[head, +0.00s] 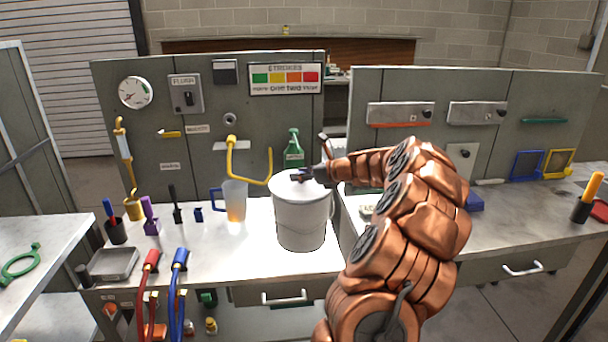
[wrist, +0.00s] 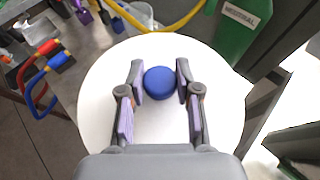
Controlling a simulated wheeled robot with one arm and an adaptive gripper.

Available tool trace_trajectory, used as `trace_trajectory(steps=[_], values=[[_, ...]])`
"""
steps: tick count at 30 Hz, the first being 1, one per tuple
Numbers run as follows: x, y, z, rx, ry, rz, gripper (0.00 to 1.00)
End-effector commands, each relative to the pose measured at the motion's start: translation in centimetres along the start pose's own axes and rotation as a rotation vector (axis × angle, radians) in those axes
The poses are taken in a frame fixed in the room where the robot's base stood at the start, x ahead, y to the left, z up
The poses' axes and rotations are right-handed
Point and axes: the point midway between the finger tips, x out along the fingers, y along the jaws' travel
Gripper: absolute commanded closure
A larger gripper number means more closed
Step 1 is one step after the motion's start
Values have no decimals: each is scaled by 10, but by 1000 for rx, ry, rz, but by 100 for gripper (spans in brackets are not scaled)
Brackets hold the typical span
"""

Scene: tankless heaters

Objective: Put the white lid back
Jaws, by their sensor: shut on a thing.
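The white lid (head: 285,186) is a round disc with a blue knob (wrist: 160,82) at its centre. In the head view it lies level over the mouth of a pale grey bucket (head: 302,226) on the bench. I cannot tell whether it rests fully on the rim or hangs just above it. My gripper (head: 303,175) reaches in from the right, over the lid. In the wrist view, my gripper (wrist: 160,80) has its two fingers on either side of the knob, shut on it. The lid (wrist: 160,125) hides the bucket there.
A clear pitcher with a blue handle (head: 234,203) stands left of the bucket. A yellow pipe (head: 233,165) and a green bottle (head: 293,155) are close behind. Red and blue hoses (head: 180,263) hang at the bench's front edge.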

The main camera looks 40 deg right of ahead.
Motion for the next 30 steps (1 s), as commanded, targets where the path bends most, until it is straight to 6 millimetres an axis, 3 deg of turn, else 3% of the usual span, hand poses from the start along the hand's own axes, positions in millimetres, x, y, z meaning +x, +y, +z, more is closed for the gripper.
trace_trajectory(steps=[20, 21, 28, 30], values=[[4, 0, -8, -1, 0, 1, 100], [4, 0, -8, -1, 0, 1, 64], [4, 0, -8, -1, 0, 0, 40], [4, 0, -8, 0, 0, 0, 38]])
